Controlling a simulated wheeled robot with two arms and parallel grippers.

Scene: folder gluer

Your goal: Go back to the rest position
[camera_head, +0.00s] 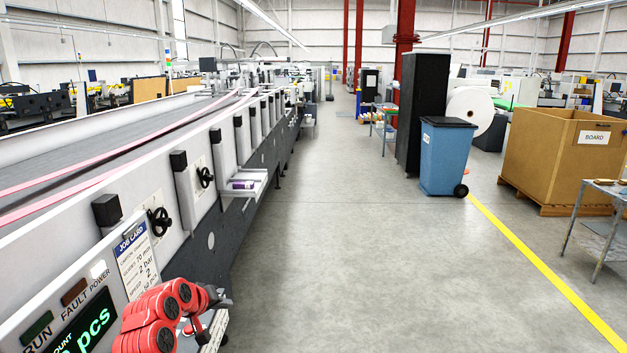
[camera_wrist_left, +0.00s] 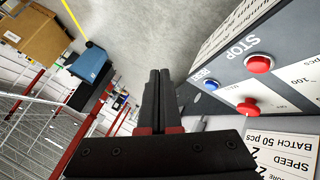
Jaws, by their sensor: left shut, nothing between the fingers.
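My left gripper (camera_wrist_left: 159,85) is shut and empty, its two dark fingers together in the left wrist view. In the head view my red left arm is at the lower left, beside the folder gluer (camera_head: 210,180) and its panel. The left wrist view shows a red STOP button (camera_wrist_left: 258,64), a blue button (camera_wrist_left: 211,85) and another red button (camera_wrist_left: 247,107) to the right of the fingers. The fingers look apart from these buttons. My right gripper is in neither view.
A job card (camera_head: 137,255) and a green count display (camera_head: 85,328) are on the machine. A small tray (camera_head: 243,187) juts from its side. The grey aisle floor is clear. At right stand a blue bin (camera_head: 446,160), a BOARD box (camera_head: 565,155) and a metal table (camera_head: 605,190).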

